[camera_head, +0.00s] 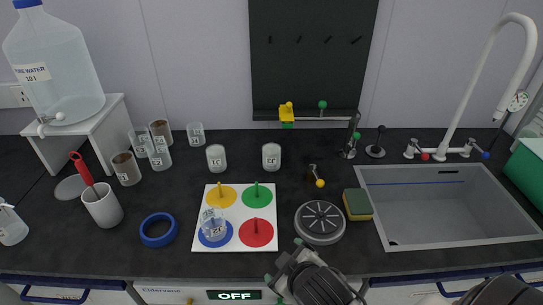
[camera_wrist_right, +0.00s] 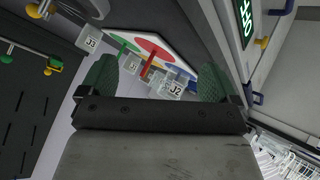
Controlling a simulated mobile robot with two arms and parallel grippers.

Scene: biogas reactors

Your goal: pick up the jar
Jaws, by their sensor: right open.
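Several small labelled jars stand on the dark worktop in the head view. Two have whitish contents, one at centre left (camera_head: 216,158) and one further right (camera_head: 271,157). A clear labelled vessel (camera_head: 213,225) stands on the blue disc of the white board. My right gripper (camera_head: 283,260) is at the worktop's front edge, in front of the board, open and empty, apart from the jars. In the right wrist view its green fingers (camera_wrist_right: 156,80) are spread, with labels reading J2 (camera_wrist_right: 175,88) and J3 (camera_wrist_right: 90,43) beyond. My left gripper is not in view.
The white board (camera_head: 265,206) carries coloured discs with pegs. A round grey device (camera_head: 320,222), a sponge (camera_head: 357,204) and the sink (camera_head: 450,210) are to the right. A blue ring (camera_head: 158,230) and white cup (camera_head: 102,206) are to the left.

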